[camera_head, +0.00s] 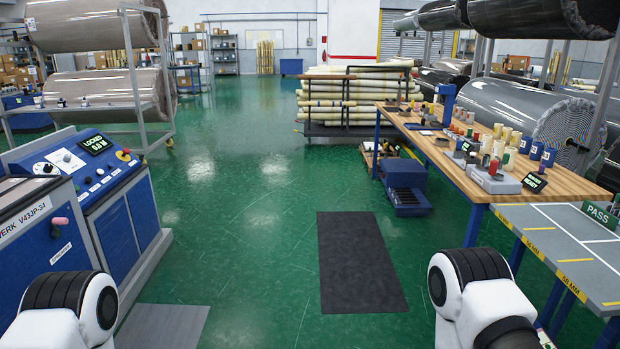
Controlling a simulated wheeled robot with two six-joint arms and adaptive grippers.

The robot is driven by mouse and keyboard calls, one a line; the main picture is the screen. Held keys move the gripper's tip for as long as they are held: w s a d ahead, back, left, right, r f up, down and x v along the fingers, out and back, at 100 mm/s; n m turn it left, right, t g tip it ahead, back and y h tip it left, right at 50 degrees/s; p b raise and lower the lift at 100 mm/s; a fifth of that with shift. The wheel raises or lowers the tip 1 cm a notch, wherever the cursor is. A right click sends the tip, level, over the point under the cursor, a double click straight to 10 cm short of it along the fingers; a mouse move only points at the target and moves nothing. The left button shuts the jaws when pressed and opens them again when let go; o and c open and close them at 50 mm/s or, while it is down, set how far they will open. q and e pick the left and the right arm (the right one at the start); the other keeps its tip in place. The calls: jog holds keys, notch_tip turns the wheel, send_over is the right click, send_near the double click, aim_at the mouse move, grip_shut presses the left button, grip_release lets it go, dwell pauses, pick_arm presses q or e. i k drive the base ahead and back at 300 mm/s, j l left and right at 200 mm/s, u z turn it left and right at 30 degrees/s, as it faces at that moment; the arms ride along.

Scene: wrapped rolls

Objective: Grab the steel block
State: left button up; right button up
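A grey, metal-looking block (494,181) sits near the front edge of the wooden workbench (443,150) on the right. Small red and dark pieces stand on or right beside it. It may be the steel block, but it is too small to be sure. Parts of my two arms show at the bottom left and bottom right corners. Neither gripper is in view, and nothing is seen touching the block.
A blue control console (97,175) stands at the left. A grey table with a PASS sign (600,215) adjoins the bench at the right. A dark mat (358,262) lies on the open green floor. A blue step unit (406,188) stands by the bench.

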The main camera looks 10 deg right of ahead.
aim_at(540, 172)
jog(key=i+j+z, duration=0.1)
jog(key=i+z, duration=0.15)
jog(key=i, duration=0.25)
jog(key=i+j+z, duration=0.25)
jog(key=i, duration=0.3)
jog(key=i+j+z, duration=0.25)
jog(key=i, duration=0.25)
jog(key=i+j+z, duration=0.95)
jog(key=j, duration=0.25)
jog(key=i+j+z, duration=0.35)
jog(key=j+z, duration=0.15)
jog(key=j, duration=0.3)
